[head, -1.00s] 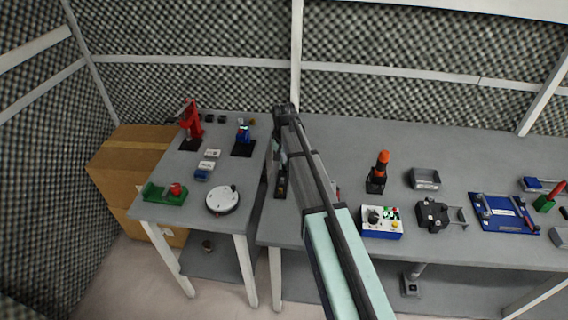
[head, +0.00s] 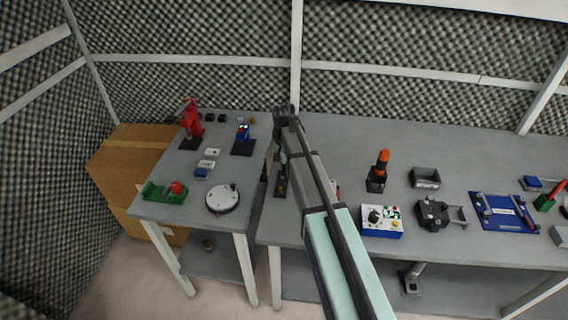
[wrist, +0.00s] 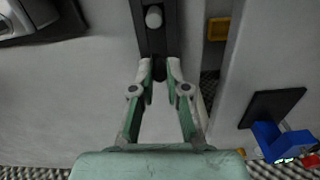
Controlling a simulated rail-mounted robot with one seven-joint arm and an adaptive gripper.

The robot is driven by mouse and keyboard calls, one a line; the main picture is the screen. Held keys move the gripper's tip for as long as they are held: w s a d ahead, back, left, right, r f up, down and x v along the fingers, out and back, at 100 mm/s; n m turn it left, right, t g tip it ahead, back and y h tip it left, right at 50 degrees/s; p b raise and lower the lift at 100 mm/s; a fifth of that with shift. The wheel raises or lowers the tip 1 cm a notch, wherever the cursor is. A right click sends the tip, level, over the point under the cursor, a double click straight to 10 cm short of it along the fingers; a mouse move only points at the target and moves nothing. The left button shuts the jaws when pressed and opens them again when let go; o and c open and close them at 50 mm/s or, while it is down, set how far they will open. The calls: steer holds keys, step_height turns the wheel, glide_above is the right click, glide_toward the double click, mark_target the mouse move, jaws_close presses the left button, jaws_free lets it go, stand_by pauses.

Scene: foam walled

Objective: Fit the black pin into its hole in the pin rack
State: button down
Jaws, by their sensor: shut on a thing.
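The pin rack (wrist: 171,38) is a dark strip at the top middle of the wrist view, with a pale round-topped pin (wrist: 154,17) standing in it. My gripper (wrist: 159,70) is at the near end of this strip, its fingers shut on the small black pin (wrist: 160,73). The pin's lower end and its hole are hidden, so I cannot tell whether the pin is in the hole. In the head view, part of the dark rack (head: 281,187) shows at the main table's left edge. My arm hides the gripper there.
A narrow gap separates the main table (head: 455,160) from the left side table (head: 163,210). A blue device on a black plate (wrist: 273,108) stands across the gap. A yellow block (wrist: 218,28) is right of the rack. An orange-topped black device (head: 378,170) stands right of my arm.

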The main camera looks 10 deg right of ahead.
mark_target(284, 165)
steer(key=shift+f+b, duration=0.3)
steer(key=shift+f, duration=0.45)
steer(key=c, duration=1.1)
jaws_free()
steer(key=shift+r, duration=0.1)
step_height(284, 165, up, 12)
steer(key=shift+f, duration=0.1)
